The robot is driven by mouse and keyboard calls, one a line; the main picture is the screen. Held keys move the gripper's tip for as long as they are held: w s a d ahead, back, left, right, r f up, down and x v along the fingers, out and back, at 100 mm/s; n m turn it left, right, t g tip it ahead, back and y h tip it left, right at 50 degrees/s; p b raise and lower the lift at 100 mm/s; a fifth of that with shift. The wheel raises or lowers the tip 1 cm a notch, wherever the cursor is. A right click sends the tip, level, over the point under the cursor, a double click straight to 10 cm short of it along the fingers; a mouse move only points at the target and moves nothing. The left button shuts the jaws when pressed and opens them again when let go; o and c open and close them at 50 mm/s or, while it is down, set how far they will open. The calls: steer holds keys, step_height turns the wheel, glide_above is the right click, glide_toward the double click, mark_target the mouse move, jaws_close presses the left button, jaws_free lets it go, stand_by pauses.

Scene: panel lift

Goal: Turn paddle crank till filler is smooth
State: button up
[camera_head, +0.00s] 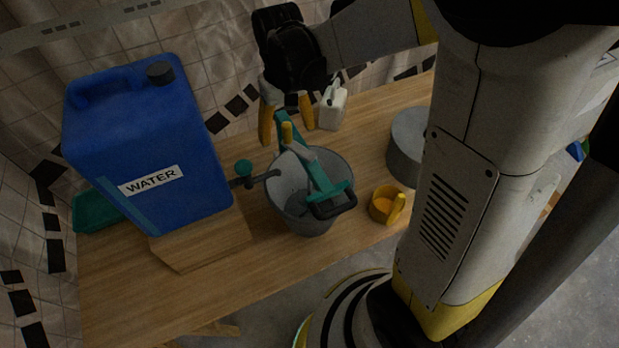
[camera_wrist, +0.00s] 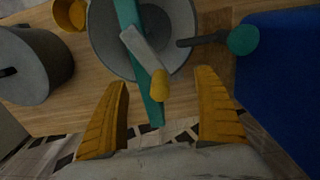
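A grey bucket (camera_head: 330,222) stands on the wooden bench, with a teal bar (camera_head: 322,176) across its top. A grey crank arm (camera_head: 302,153) with an upright yellow knob (camera_head: 287,132) sits over the bar; the knob (camera_wrist: 160,86) also shows in the wrist view. My gripper (camera_head: 286,116) is open above the bucket's far side. In the wrist view its yellow fingers (camera_wrist: 163,82) stand wide apart, one on each side of the knob, with clear gaps. The bucket's inside looks grey; I cannot tell the filler's texture.
A blue water can (camera_head: 150,150) stands on a wooden block (camera_head: 205,246) left of the bucket. A teal-handled tap (camera_head: 245,170) points at the bucket. A yellow cup (camera_head: 384,205), a grey pot (camera_head: 408,150) and a white bottle (camera_head: 332,108) stand nearby. The tiled wall is behind.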

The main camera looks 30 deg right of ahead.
steer(key=shift+o, duration=0.2)
step_height(320, 180, up, 9)
steer(key=p, duration=0.7)
stand_by(0.5)
steer(key=s+f+t+b, duration=0.2)
steer(key=s+t+b, duration=0.5)
steer(key=s+b, duration=0.3)
steer(key=shift+s+f, duration=0.3)
steer(key=shift+s, duration=1.05)
